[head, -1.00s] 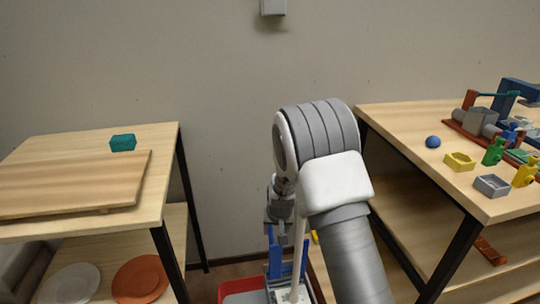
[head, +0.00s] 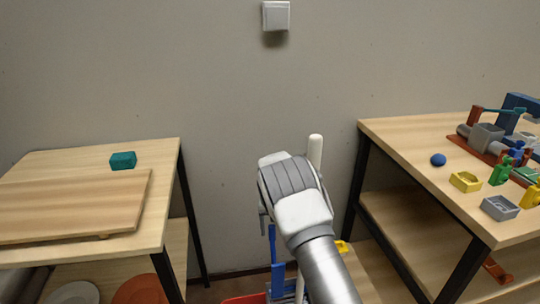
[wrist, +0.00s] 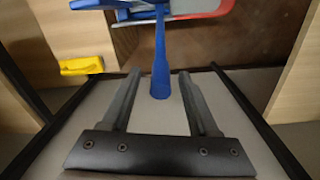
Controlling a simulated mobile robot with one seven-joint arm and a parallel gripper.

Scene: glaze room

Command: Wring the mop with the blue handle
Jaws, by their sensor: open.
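The blue handle (head: 277,262) rises upright from a mop bucket with a red rim (head: 245,299), low between the two tables. In the wrist view the blue handle (wrist: 160,60) runs down from the bucket (wrist: 205,8), and its end shows between the fingers of my gripper (wrist: 159,76). My gripper is open. I cannot tell whether the handle touches either finger. A white pole (head: 315,150), apparently the mop's, stands behind my arm; its lower part and the mop head are hidden.
A left table (head: 150,215) holds a board (head: 75,205) and a teal block (head: 123,160). A right table (head: 400,150) holds a blue ball (head: 438,160), small coloured parts and a vise-like device. The wall is close behind.

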